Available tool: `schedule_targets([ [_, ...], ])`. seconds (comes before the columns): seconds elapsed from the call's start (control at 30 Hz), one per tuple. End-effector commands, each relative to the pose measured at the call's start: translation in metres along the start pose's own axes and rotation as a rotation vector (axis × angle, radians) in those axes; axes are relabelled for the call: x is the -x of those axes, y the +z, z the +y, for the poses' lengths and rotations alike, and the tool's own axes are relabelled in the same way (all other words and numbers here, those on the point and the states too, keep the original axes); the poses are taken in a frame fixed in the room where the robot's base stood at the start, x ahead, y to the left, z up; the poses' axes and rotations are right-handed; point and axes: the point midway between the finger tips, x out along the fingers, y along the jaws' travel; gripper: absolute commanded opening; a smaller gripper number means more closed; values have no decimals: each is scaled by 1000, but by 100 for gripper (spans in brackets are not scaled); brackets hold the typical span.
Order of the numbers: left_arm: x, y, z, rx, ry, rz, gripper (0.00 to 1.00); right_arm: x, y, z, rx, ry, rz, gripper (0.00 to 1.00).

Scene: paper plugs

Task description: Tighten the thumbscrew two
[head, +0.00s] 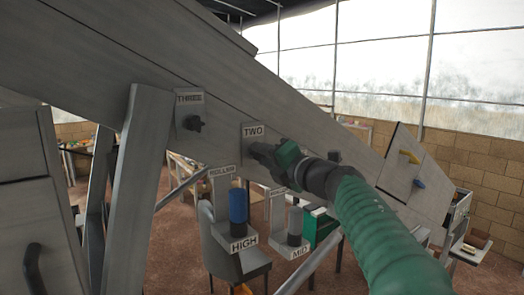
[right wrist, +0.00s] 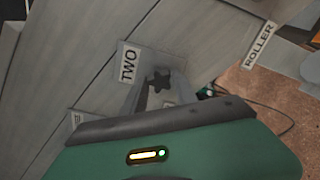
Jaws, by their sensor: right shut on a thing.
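The plate labelled TWO (head: 253,131) is on the slanted grey panel in the middle of the head view. Its label also shows in the right wrist view (right wrist: 128,64). The thumbscrew two (right wrist: 161,80) is a dark star-shaped knob just below that label. My right gripper (head: 258,150) reaches in from the lower right and is shut on the thumbscrew. In the head view the gripper hides most of the knob. The thumbscrew three (head: 194,123) is a dark knob under the THREE label, to the left. My left gripper is not in view.
Below the panel, a blue cylinder (head: 238,204) stands on the HIGH bracket and a grey cylinder (head: 295,222) on the MID bracket. A yellow handle (head: 409,157) and a blue one (head: 418,183) are at the right. A grey upright post (head: 143,180) stands at the left.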

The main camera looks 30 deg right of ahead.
Motion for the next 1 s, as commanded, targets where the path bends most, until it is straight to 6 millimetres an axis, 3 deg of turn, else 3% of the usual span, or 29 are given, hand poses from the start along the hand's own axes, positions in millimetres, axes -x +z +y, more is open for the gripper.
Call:
schedule_targets([
  [0.67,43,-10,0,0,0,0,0,0,3,4,-489,1,-2,0],
  [0.73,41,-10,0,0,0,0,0,0,1,1,-641,2,-2,0],
  [0.87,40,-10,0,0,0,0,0,0,1,1,-646,2,-2,0],
  [0.9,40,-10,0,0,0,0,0,0,1,1,-645,3,-2,35],
  [1.0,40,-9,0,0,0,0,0,0,1,1,-644,2,-2,48],
])
